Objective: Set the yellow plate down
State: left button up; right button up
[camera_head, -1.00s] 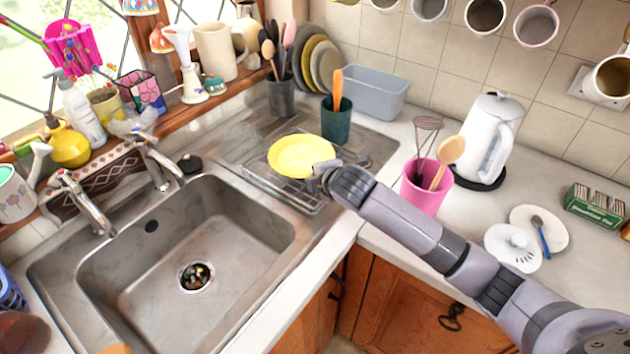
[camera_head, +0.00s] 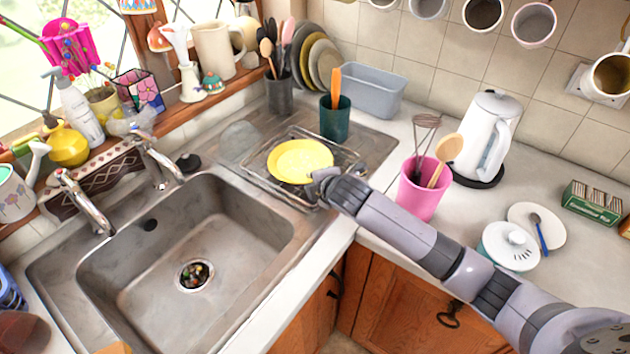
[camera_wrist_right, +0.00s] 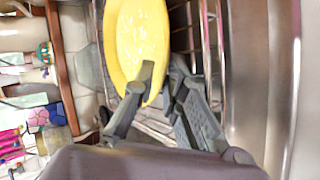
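The yellow plate (camera_head: 300,161) lies nearly flat on the wire rack (camera_head: 262,183) on the draining board right of the sink. My right gripper (camera_head: 321,183) is at the plate's near right rim. In the right wrist view the plate (camera_wrist_right: 138,45) shows steeply foreshortened. The fingertips (camera_wrist_right: 162,80) stand a little apart, one over the plate's face and one past its rim. The gripper looks slightly open around the rim; whether either finger touches it is hard to see. My left gripper is not in view.
A dark green cup (camera_head: 335,120) with an orange utensil stands behind the rack. A pink utensil cup (camera_head: 420,192) stands just right of my right gripper. The empty sink basin (camera_head: 185,265) is to the left. A white kettle (camera_head: 487,138) stands farther right.

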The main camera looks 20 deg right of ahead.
jog(key=v, duration=1.2)
jog(key=shift+r+b, duration=0.15)
jog(key=shift+b, duration=0.3)
dwell(1.1)
